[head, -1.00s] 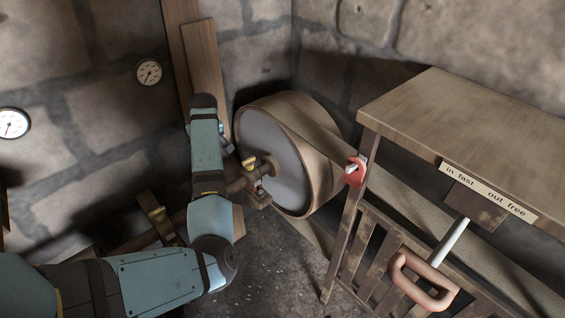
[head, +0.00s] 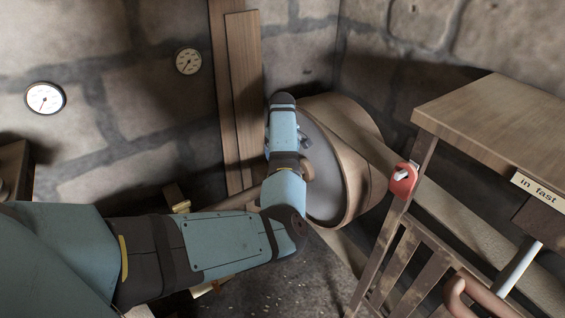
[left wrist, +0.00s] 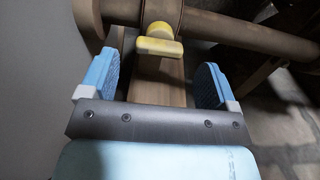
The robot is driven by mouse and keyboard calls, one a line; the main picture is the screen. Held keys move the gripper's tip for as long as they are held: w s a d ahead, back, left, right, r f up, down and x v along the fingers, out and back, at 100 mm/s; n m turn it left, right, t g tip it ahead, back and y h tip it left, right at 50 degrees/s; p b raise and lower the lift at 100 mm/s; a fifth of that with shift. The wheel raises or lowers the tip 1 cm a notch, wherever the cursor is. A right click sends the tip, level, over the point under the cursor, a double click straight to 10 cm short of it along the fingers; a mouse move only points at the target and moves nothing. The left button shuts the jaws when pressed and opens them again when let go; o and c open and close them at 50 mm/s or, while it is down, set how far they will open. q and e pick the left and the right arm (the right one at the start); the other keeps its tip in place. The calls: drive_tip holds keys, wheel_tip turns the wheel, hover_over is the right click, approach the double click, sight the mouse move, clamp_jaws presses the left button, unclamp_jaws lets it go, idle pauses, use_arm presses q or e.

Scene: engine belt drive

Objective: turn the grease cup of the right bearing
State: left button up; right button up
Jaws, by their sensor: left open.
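The grease cup (left wrist: 160,46) is a yellow cap with a flat crosspiece, on the brown right bearing (left wrist: 163,12) around the shaft. My left gripper (left wrist: 155,82) is open, its two blue fingers apart. In the left wrist view the cup shows in the gap, just beyond the fingertips; no contact is visible. In the head view my left arm hides the right bearing and its cup, beside the large pulley (head: 322,180). My right gripper is not in view.
A belt (head: 460,220) runs from the pulley past a wooden bench (head: 490,115) with a red padlock-like part (head: 403,181) on its post. A second yellow cup (head: 181,206) sits left of my arm. Two gauges (head: 45,98) hang on the stone wall.

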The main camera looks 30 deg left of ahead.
use_arm(q)
drive_tip(key=shift+f+b, duration=0.3)
drive_tip(key=shift+f, duration=1.35)
